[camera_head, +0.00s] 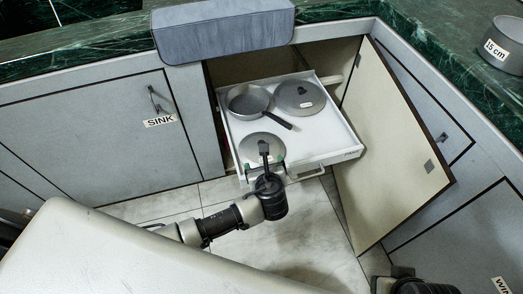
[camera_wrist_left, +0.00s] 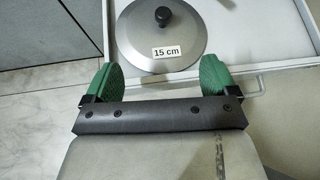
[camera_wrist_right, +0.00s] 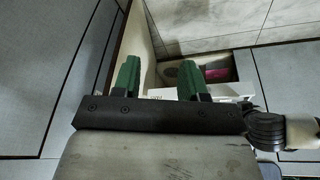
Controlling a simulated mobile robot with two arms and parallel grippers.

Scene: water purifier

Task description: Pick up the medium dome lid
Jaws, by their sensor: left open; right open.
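A grey dome lid (camera_wrist_left: 160,25) with a black knob and a "15 cm" label lies at the front left of the pulled-out white drawer (camera_head: 325,150). It also shows in the head view (camera_head: 252,146), partly covered by my left gripper. A second dome lid (camera_head: 300,97) with a dark knob lies at the drawer's back right. My left gripper (camera_wrist_left: 157,68) is open and empty, its green fingers at the near edge of the 15 cm lid, short of its knob. My right gripper (camera_wrist_right: 158,75) is open and empty, low beside the cabinet door.
A small pan (camera_head: 248,102) with a dark handle lies at the drawer's back left. The open cabinet door (camera_head: 390,150) stands to the drawer's right. A pot (camera_head: 504,43) labelled "15 cm" sits on the green counter (camera_head: 430,30). The tiled floor in front is clear.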

